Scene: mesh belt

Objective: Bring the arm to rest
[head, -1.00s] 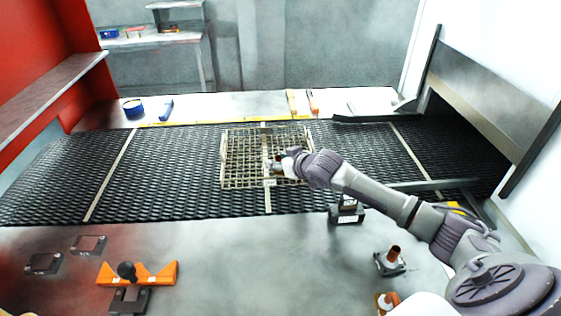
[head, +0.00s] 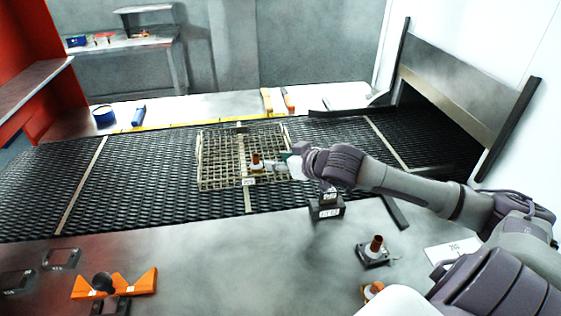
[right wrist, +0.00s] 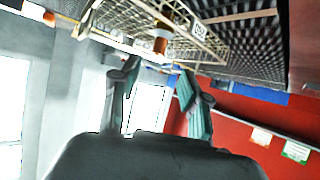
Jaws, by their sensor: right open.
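My right arm reaches in from the right in the head view. Its gripper (head: 284,161) is over the right side of a wire basket (head: 205,181) on the mesh belt (head: 150,180). The right wrist view shows the two fingers of this gripper (right wrist: 158,95) apart, with nothing between them. A copper-coloured cylinder with a pale base (head: 256,159) stands in the basket, just left of the gripper. The cylinder also shows beyond the fingertips in the right wrist view (right wrist: 160,45). My left gripper is not in view.
On the near table, a dark block (head: 326,208) and a fixture with a copper cylinder (head: 375,249) stand below my right arm. An orange holder (head: 140,284) is at the lower left. The middle of the near table is clear.

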